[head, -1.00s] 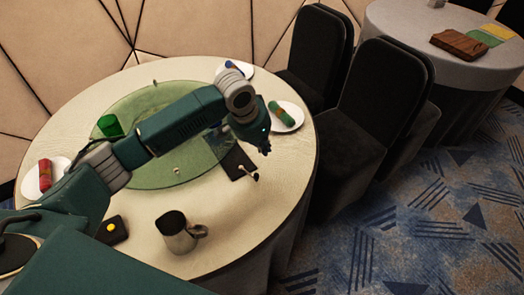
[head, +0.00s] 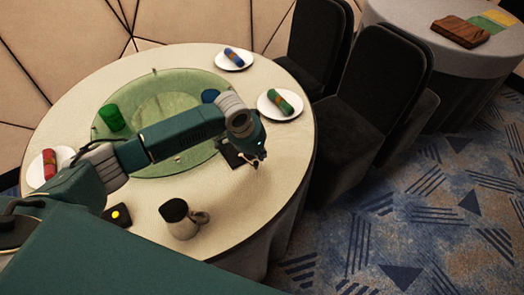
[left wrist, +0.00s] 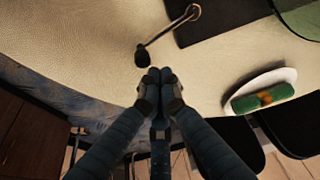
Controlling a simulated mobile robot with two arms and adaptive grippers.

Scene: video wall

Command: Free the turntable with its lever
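The turntable (head: 150,155) is a green glass disc on the round cream table. At its near right edge lies a dark plate (head: 231,158) carrying the lever. In the left wrist view the lever (left wrist: 170,32) is a thin metal rod with a dark knob (left wrist: 142,56) at its end. My left gripper (head: 255,163) is over the lever in the head view, partly hiding it. In the left wrist view the fingertips of the gripper (left wrist: 156,78) are together, just below the knob, with nothing seen between them. My right gripper is not in view.
A green cup (head: 112,118) and a blue cup (head: 210,96) are on the turntable. White plates with rolled napkins (head: 284,101) stand around it. Dark chairs (head: 375,95) stand right.

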